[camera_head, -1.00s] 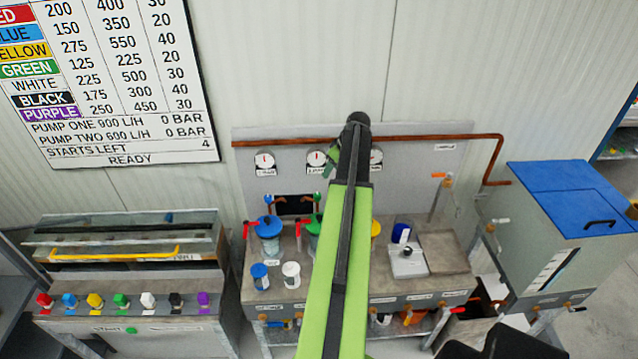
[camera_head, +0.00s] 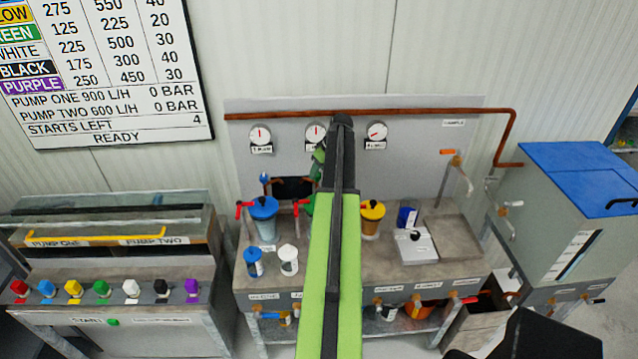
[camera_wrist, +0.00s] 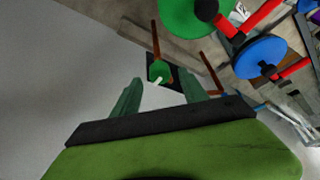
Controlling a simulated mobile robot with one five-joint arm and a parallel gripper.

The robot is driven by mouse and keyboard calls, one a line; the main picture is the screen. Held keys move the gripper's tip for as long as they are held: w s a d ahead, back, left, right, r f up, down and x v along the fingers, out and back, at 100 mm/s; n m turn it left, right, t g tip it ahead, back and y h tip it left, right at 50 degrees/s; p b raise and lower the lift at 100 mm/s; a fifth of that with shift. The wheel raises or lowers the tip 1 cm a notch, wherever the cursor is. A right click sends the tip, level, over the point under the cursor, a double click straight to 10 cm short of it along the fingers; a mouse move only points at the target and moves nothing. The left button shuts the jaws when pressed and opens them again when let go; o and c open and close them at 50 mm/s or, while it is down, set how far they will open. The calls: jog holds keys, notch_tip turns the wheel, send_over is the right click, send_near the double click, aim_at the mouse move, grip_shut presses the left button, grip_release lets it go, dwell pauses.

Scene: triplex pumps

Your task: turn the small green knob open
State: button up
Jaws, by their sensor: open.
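The small green knob (camera_wrist: 158,71), with a white pointer mark, shows in the wrist view on a dark square between copper pipes. My gripper (camera_wrist: 159,82) is open, with one green finger on each side of the knob in that picture. I cannot tell whether the fingers touch it. In the head view my green and black arm covers the middle of the bench, and only a green part of my gripper (camera_head: 318,156) shows beside it, near the middle gauge. The small green knob is hidden there.
A large green lid (camera_wrist: 195,12) and a blue lid (camera_wrist: 260,56) with red handles are close by. A console (camera_head: 120,310) with coloured knobs stands left, a blue-topped tank (camera_head: 575,165) right.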

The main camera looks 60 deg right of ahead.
jog(key=shift+b+x, duration=0.3)
jog(key=shift+x, duration=0.65)
jog(key=shift+r, duration=0.1)
